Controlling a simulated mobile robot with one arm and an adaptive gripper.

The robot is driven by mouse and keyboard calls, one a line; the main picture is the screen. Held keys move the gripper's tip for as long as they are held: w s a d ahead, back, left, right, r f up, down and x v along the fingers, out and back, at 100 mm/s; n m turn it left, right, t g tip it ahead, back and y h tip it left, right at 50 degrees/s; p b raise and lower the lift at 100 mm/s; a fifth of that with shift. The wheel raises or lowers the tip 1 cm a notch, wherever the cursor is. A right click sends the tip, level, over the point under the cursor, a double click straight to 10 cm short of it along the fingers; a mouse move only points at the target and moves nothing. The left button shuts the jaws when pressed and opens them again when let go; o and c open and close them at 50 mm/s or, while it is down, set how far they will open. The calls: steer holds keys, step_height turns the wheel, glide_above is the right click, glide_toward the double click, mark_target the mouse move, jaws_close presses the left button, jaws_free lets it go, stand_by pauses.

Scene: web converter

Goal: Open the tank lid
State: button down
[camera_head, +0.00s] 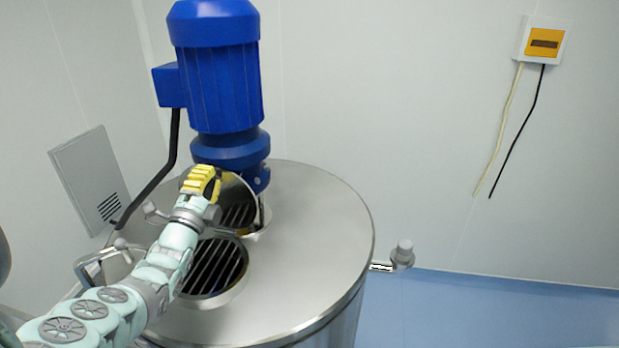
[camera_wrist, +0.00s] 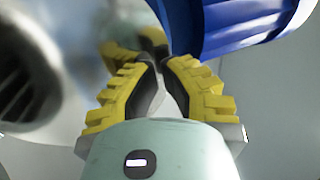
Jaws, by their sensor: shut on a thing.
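The tank (camera_head: 310,235) is a wide steel drum with a flat top. Its round opening (camera_head: 215,268) is uncovered and shows a dark slotted grate. The tank lid (camera_head: 238,192), a shiny round disc, stands tilted up behind the opening, close to the blue motor, and mirrors the grate. My gripper (camera_head: 200,183), with yellow fingers, is at the lid's upper left edge and shut on it. In the wrist view, the fingers (camera_wrist: 160,68) are close together, with a dark blurred piece just past their tips. The exact grip point is hidden.
The blue motor (camera_head: 222,90) rises right behind the lid, and its black cable (camera_head: 155,180) runs down to the left. A clamp knob (camera_head: 403,252) juts from the tank's right side. A wall box (camera_head: 543,42) hangs far right. The floor at right is clear.

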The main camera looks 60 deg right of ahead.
steer(key=shift+w+d+r, duration=0.15)
steer(key=shift+d, duration=0.2)
steer(key=shift+y, duration=0.3)
